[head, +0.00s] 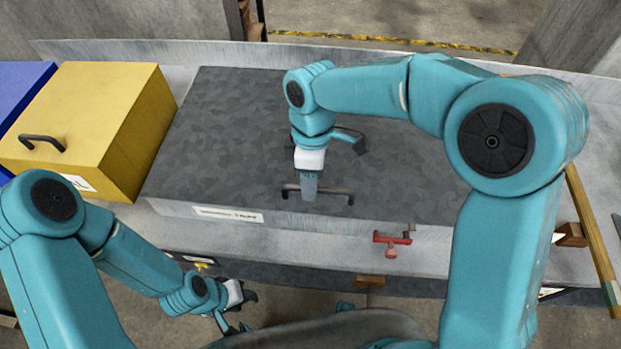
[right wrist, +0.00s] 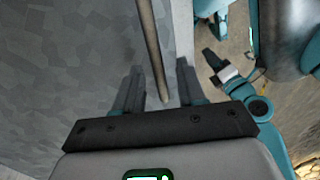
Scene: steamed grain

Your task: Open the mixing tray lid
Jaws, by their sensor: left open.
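The mixing tray lid (head: 240,130) is a large, dark grey mottled slab lying flat and closed on the counter. Its dark bar handle (head: 340,191) runs along the front edge. My right gripper (head: 309,190) points down at the middle of the handle. In the right wrist view the handle bar (right wrist: 151,45) passes between the two separated fingers (right wrist: 158,88), with gaps visible on both sides. My left gripper (head: 233,321) is open and empty, low in front of the counter, away from the lid.
A yellow box (head: 100,110) with a black handle stands left of the lid, and a blue one (head: 20,85) beyond it. A red valve-like fitting (head: 391,243) is on the counter front. A wooden pole (head: 592,240) leans at the right.

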